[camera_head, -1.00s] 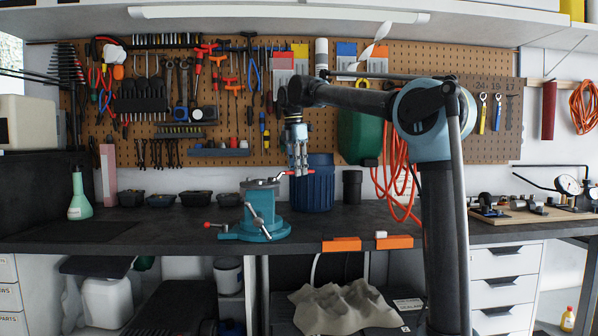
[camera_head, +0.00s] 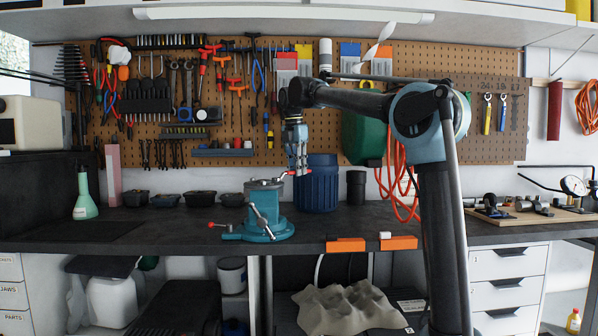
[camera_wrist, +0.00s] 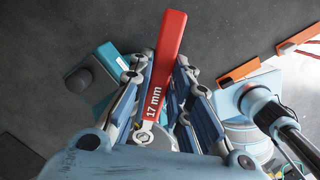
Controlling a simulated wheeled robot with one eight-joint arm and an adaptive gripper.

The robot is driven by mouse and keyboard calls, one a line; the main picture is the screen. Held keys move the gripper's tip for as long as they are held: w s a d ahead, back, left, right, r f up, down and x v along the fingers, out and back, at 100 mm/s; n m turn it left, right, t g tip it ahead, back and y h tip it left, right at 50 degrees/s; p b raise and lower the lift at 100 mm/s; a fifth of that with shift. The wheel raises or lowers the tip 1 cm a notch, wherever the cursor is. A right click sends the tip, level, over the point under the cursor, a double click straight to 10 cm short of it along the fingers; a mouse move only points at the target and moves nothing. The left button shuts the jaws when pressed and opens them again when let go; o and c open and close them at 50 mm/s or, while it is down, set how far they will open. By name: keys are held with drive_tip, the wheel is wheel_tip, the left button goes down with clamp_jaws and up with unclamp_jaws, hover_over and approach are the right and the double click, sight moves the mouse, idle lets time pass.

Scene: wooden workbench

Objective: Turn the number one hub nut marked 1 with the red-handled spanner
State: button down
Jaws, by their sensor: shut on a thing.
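My gripper (camera_head: 298,160) is shut on the red-handled spanner (camera_wrist: 166,60), whose handle reads "17 mm" in the wrist view. The spanner lies between the finger pads with a metal ring end (camera_wrist: 142,137) near the palm. In the head view the spanner (camera_head: 287,174) shows as a small red and metal piece at the fingertips, beside the top right of the teal vise (camera_head: 268,229). A grey round hub part (camera_head: 264,184) sits on top of the vise. The nut marked 1 cannot be made out in either view.
A blue drum (camera_head: 318,188) stands close behind the gripper. Small dark bins (camera_head: 171,200) line the back. Yellow and blue spanners (camera_head: 487,114) hang at right. Bench left of the vise is mostly clear.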

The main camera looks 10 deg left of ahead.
drive_tip(key=shift+w+a+n, duration=0.35)
drive_tip(key=shift+a+n, duration=0.35)
drive_tip(key=shift+n, duration=0.2)
drive_tip(key=shift+w+a+n, duration=0.15)
drive_tip(key=shift+a+n, duration=0.35)
drive_tip(key=shift+n, duration=0.1)
drive_tip(key=shift+w+a+n, duration=0.15)
drive_tip(key=shift+a+n, duration=0.3)
drive_tip(key=shift+n, duration=0.15)
drive_tip(key=shift+s+d+m, duration=0.1)
drive_tip(key=shift+d+m, duration=0.4)
drive_tip(key=shift+m, duration=0.1)
drive_tip(key=shift+r, duration=2.7)
